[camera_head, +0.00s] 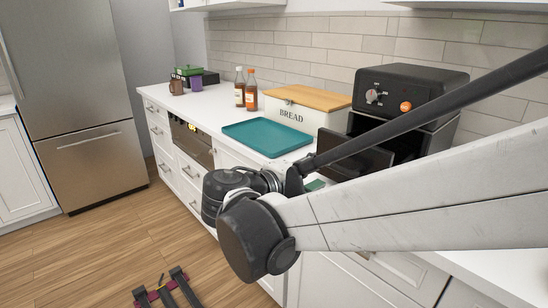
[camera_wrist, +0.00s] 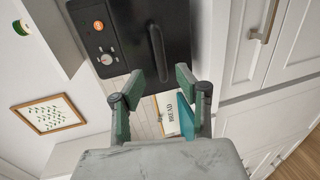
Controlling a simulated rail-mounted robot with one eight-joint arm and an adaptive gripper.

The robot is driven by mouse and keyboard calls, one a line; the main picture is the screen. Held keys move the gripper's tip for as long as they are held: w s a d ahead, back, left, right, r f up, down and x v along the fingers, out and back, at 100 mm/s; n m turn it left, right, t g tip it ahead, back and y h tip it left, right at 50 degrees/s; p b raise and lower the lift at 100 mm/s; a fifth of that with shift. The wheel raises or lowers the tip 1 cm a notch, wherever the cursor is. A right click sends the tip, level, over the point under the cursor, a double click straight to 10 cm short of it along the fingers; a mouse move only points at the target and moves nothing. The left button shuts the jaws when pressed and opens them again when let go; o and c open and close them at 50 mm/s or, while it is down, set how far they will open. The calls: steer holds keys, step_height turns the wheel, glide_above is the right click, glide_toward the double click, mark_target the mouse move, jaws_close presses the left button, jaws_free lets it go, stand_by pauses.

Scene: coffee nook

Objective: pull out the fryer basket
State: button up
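The black air fryer (camera_head: 412,82) stands on the counter at the right in the head view. Its knob and orange sticker also show on the fryer in the wrist view (camera_wrist: 101,42). The fryer basket (camera_head: 352,158) has a dark front that stands out from the body, with a dark opening behind it. In the wrist view, the basket handle (camera_wrist: 158,54) lies ahead of my gripper (camera_wrist: 159,88), roughly in line with the gap between the fingers. My gripper is open and empty, apart from the handle. In the head view, my arm mostly hides the gripper.
A teal tray (camera_head: 267,136) lies on the counter left of the fryer. The white bread box (camera_head: 292,113) with a wooden lid stands behind it. Two bottles (camera_head: 245,90) stand further left. White cabinet fronts (camera_wrist: 246,50) lie to the right in the wrist view.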

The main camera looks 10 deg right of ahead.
steer(key=shift+v, duration=1.9)
steer(key=s+d+f+m+g+y+p, duration=0.1)
steer(key=s+d+f+g+y+p, duration=0.15)
steer(key=s+d+f+y, duration=0.3)
steer(key=s+a+m+t+y+p, duration=0.1)
steer(key=s+a+m+y+p, duration=0.1)
steer(key=s+m+y, duration=0.3)
steer(key=shift+s+a+t+y+p, duration=0.3)
steer(key=shift+s+y+p, duration=0.4)
steer(key=shift+s+y, duration=1)
steer(key=shift+s+d+h, duration=0.2)
steer(key=shift+d+h, duration=0.05)
